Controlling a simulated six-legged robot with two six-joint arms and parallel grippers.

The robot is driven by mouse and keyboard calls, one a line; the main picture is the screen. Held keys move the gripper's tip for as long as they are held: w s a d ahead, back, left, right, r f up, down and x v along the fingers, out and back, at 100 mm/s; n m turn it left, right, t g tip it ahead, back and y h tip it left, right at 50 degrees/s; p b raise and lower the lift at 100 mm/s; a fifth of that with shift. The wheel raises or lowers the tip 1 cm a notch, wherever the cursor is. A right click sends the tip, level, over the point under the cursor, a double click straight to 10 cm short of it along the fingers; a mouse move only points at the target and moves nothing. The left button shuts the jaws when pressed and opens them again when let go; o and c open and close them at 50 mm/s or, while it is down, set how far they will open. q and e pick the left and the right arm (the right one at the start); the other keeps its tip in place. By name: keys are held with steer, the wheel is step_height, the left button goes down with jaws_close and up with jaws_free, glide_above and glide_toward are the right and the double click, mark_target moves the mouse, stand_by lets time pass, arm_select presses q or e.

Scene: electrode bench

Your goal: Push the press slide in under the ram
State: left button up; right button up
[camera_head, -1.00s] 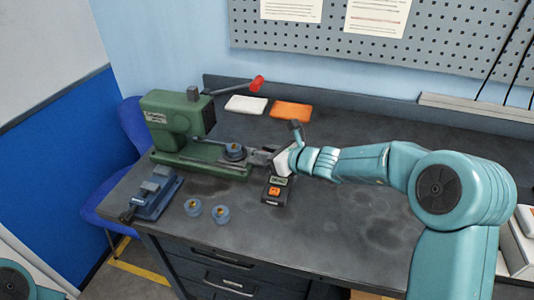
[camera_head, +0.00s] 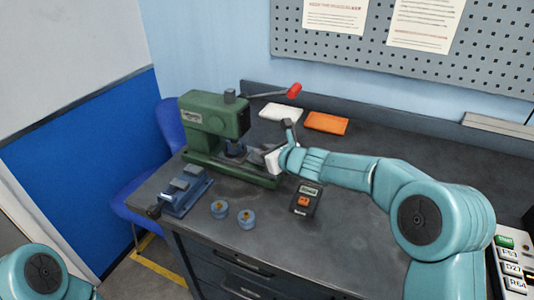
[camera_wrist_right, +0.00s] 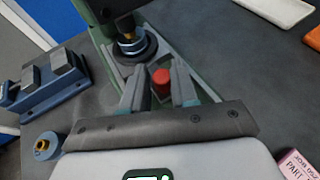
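The green arbor press (camera_head: 212,118) stands at the back left of the bench. Its slide (camera_head: 252,161) sits on the green base and carries a dark round holder (camera_head: 235,152), now at the ram. In the right wrist view the brass-tipped ram (camera_wrist_right: 128,38) is over the holder (camera_wrist_right: 146,50); contact cannot be told. A red knob (camera_wrist_right: 161,77) lies between the two fingers of my right gripper (camera_wrist_right: 160,80), which are apart with small gaps beside the knob. My right gripper (camera_head: 272,157) is at the slide's outer end. My left gripper is out of view.
A blue vise (camera_head: 184,190) and two blue round cells (camera_head: 219,209) (camera_head: 246,219) are on the bench in front of the press. A black device with an orange button (camera_head: 305,200) lies right of them. The press lever (camera_head: 292,90) is raised.

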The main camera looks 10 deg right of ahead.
steer(key=shift+o, duration=1.1)
steer(key=shift+w+a+f, duration=0.1)
steer(key=shift+w+a, duration=0.05)
steer(key=shift+a, duration=0.05)
steer(key=v, duration=1.6)
steer(key=shift+s+d, duration=0.15)
steer(key=shift+s, duration=0.05)
